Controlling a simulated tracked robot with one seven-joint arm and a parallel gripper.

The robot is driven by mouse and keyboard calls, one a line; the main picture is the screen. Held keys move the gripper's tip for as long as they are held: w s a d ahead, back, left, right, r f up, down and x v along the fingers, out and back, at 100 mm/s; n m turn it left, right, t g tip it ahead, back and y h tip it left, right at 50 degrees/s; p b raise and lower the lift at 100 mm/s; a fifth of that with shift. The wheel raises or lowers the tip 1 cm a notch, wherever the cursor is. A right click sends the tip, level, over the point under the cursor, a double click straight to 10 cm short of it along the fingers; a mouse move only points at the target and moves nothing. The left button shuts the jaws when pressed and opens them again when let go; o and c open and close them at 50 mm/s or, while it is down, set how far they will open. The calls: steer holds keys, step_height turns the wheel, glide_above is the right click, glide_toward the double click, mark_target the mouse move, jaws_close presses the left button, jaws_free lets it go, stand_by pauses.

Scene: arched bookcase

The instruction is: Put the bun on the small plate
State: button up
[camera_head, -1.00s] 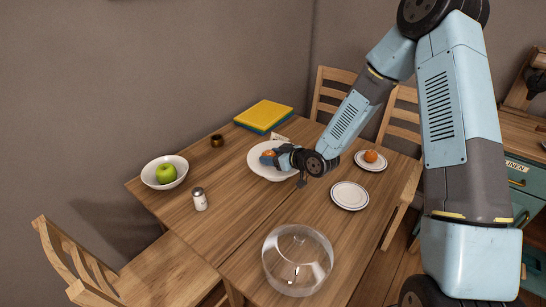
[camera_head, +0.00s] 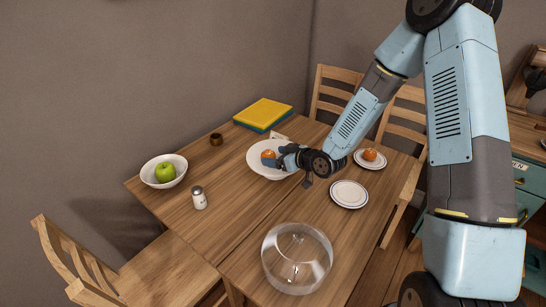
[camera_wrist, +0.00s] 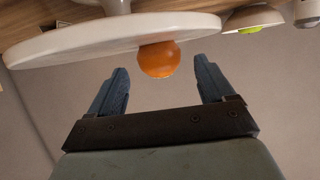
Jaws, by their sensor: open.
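A round orange-coloured item (camera_head: 268,154) rests on the large white raised plate (camera_head: 258,172). The wrist view shows this item (camera_wrist: 159,59) as a smooth ball near the rim of the plate (camera_wrist: 70,46); I cannot tell for certain that it is the bun. My gripper (camera_head: 280,158) is open and empty beside it. In the wrist view, my fingertips (camera_wrist: 160,64) are on either side of the item, with gaps between. An empty small plate (camera_head: 349,195) lies right of the gripper. Another small plate (camera_head: 358,163) holds a second round orange item (camera_head: 370,155).
A clear glass dome (camera_head: 297,260) stands at the near table edge. A bowl (camera_head: 150,175) with a green apple (camera_head: 165,173), a shaker (camera_head: 199,198) and a brown cup (camera_head: 216,139) are at left. Yellow and blue books (camera_head: 263,115) lie at the back. Bare wood separates them.

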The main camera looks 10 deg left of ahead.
steer(key=s+v, duration=0.1)
steer(key=v, duration=1)
steer(key=s+d+r+m+t+h, duration=0.1)
steer(key=d+r+m+h, duration=0.4)
steer(key=d+r+h, duration=0.8)
steer(key=s+d+r+m, duration=0.3)
steer(key=s+d+r, duration=0.6)
steer(key=r, duration=0.1)
steer(key=shift+s+m+g+y, duration=0.3)
steer(key=shift+s+m+g, duration=0.1)
steer(key=shift+o, duration=0.2)
steer(key=s+d+r+m+g+y, duration=0.1)
steer(key=s+r, duration=0.3)
steer(key=s, duration=0.8)
steer(key=shift+s+r+m+g, duration=0.3)
steer(key=shift+r+m+g, duration=0.1)
steer(key=shift+m, duration=0.4)
